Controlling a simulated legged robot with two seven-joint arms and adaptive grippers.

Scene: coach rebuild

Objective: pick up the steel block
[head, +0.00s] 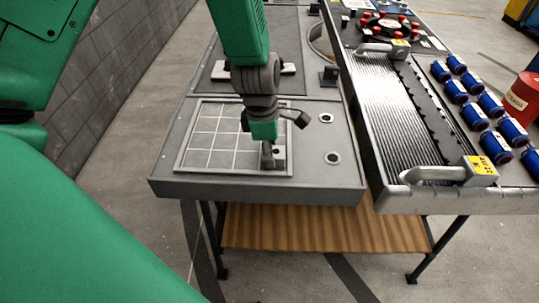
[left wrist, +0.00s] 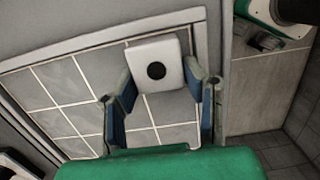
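The steel block (head: 280,157) is a small pale grey block with a round black hole in its top. It sits on the gridded panel (head: 205,155) near its front right corner. In the left wrist view the block (left wrist: 157,65) shows between my fingertips. My left gripper (head: 270,153) points down over the block, partly hiding it in the head view. In the left wrist view its fingers (left wrist: 160,90) are apart, one on each side of the block; I cannot tell whether they touch it. My right gripper is not in view.
The grey bench (head: 325,180) has round holes right of the panel. To the right, a ribbed metal unit (head: 385,115) with handles and rows of blue cylinders (head: 480,115) stands close by. A red drum (head: 522,95) is beyond. A block wall (head: 120,60) is at left.

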